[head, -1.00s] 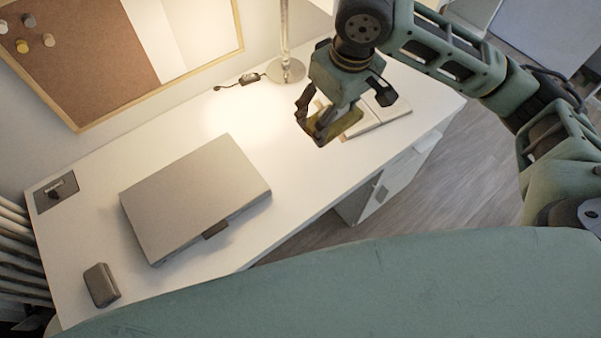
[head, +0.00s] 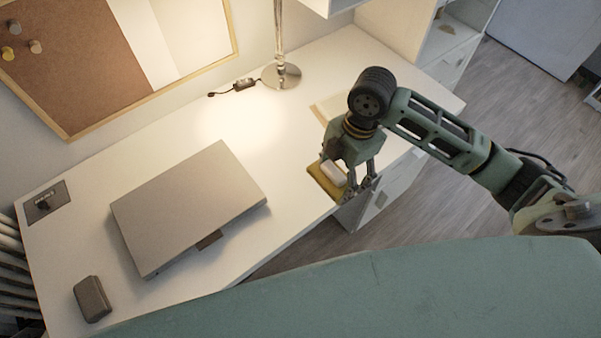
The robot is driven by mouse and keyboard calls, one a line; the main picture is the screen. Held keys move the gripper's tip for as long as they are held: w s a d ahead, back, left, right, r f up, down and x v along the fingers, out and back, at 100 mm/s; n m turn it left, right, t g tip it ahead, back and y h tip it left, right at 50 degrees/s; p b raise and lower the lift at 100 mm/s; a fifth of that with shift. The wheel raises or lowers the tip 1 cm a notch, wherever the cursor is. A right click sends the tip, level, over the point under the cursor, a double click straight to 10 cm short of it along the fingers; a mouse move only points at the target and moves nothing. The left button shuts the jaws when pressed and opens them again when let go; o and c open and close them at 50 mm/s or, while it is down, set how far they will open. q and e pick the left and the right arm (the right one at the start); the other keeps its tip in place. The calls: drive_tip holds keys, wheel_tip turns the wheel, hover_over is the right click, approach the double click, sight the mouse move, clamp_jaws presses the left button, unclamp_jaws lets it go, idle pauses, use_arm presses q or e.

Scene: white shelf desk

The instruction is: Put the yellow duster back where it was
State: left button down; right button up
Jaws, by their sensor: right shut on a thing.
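The yellow duster (head: 321,184) has a yellow pad and a whitish upper part. My right gripper (head: 358,190) is shut on it and holds it near the front edge of the white desk (head: 285,131). The gripper fingers hide part of the duster. I cannot tell how high it is above the desk. My left gripper is not in view.
A closed grey case (head: 188,205) lies on the desk, with a small dark box (head: 92,299) in front of it. A lamp base (head: 281,75) stands at the back. A book-like item (head: 327,108) lies partly behind my right arm.

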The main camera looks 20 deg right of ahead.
sight(322, 168)
drive_tip(key=w+f, duration=0.1)
drive_tip(key=w+a+f, duration=0.1)
drive_tip(key=w, duration=0.1)
drive_tip(key=w+a, duration=0.1)
drive_tip(key=shift+w+a+f+p, duration=0.2)
drive_tip(key=shift+f+p, duration=0.1)
drive_tip(key=shift+f, duration=0.1)
drive_tip(key=w+f, duration=0.1)
drive_tip(key=w+a+f, duration=0.1)
drive_tip(key=w, duration=0.1)
drive_tip(key=w+a+f, duration=0.1)
drive_tip(key=shift+w+a+f, duration=0.15)
drive_tip(key=shift+w+a, duration=0.05)
drive_tip(key=shift+w, duration=0.2)
drive_tip(key=shift+w+a+f, duration=0.2)
drive_tip(key=shift+w+f, duration=0.15)
drive_tip(key=shift+w, duration=0.15)
wheel_tip(322, 168, down, 3)
drive_tip(key=shift+f+p, duration=0.1)
drive_tip(key=shift+p, duration=0.5)
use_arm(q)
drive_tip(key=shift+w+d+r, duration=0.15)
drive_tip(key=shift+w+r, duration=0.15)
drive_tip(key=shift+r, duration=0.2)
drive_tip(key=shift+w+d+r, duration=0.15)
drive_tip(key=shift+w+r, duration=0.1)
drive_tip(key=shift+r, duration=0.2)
use_arm(e)
drive_tip(key=shift+f, duration=0.45)
